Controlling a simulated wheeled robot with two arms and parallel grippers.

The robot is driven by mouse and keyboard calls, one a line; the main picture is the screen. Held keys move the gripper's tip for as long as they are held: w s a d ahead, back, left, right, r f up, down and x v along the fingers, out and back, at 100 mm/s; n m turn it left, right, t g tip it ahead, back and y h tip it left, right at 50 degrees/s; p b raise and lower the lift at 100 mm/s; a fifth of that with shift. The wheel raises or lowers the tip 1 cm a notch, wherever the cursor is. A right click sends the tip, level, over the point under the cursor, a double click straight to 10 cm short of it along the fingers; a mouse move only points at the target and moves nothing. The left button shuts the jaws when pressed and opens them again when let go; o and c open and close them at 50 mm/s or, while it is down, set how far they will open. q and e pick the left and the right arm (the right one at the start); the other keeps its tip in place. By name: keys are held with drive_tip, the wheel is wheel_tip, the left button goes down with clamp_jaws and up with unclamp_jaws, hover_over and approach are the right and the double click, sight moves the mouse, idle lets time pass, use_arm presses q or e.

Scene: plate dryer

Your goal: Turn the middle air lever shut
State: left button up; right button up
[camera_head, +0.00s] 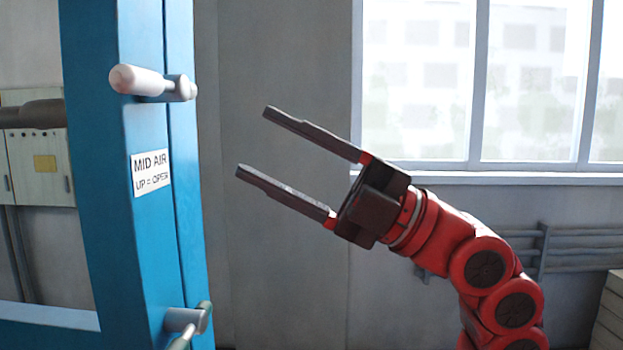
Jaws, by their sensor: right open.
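A lever with a white grip (140,80) and a grey pivot (182,88) is mounted on the blue dryer frame (100,150) at the upper left. The grip points left, roughly level in the picture. Below it a white label (151,173) reads "MID AIR" and "UP = OPEN". A second lever (188,319) shows lower on the same post, cut off at the bottom edge; its handle slants down. My right gripper (252,142) is open and empty, right of the post and lower than the upper lever's grip. It touches nothing. My left gripper is not in view.
A grey wall and a window (420,80) lie behind my right arm. Pipes (580,245) run along the wall at the right. Wall cabinets (40,150) show behind the frame at the left. The space between gripper and post looks free.

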drive_tip(key=shift+v, duration=1.85)
